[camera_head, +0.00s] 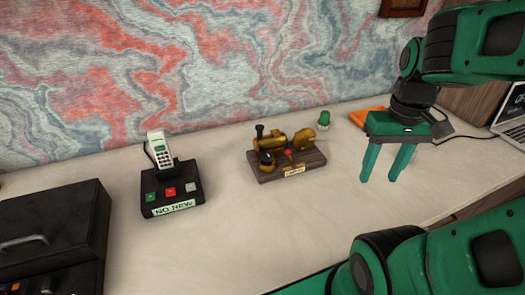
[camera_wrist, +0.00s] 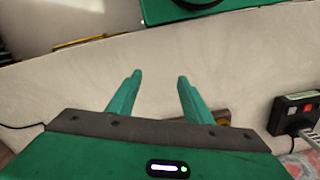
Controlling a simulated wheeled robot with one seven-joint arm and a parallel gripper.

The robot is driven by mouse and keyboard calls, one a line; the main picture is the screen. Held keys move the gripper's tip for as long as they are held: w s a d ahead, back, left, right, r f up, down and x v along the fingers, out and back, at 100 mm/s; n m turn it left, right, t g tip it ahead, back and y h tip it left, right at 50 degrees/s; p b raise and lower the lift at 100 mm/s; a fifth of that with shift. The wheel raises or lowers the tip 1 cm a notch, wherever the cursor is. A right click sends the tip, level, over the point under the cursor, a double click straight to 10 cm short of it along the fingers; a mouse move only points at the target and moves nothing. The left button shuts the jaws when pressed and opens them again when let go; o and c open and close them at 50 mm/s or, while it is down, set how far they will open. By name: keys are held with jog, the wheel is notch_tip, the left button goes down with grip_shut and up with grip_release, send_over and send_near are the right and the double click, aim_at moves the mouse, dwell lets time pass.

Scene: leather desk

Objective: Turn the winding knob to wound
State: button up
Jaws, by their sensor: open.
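A small brass mechanism on a dark wooden base (camera_head: 310,162) stands on the desk near the middle of the head view. It has a black upright handle, a brass cylinder, a dark round knob (camera_head: 267,165) with a brass band at the front left, and a small red part. I cannot tell for sure which part is the winding knob. A label on the front is too small to read. My gripper (camera_head: 379,176) is open and empty, to the right of the mechanism and apart from it. In the wrist view my gripper (camera_wrist: 160,77) has bare desk between its fingers.
A black phone base (camera_head: 172,190) with a white handset and coloured buttons stands left of the mechanism. A black case (camera_head: 50,225) is at the far left. The desk's front middle is clear.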

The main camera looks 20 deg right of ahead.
jog(key=w+a+r+n, duration=0.2)
jog(key=w+n, duration=0.6)
jog(key=n, duration=2.3)
send_near(267, 154)
notch_tip(267, 154, down, 8)
jog(key=shift+f, duration=0.25)
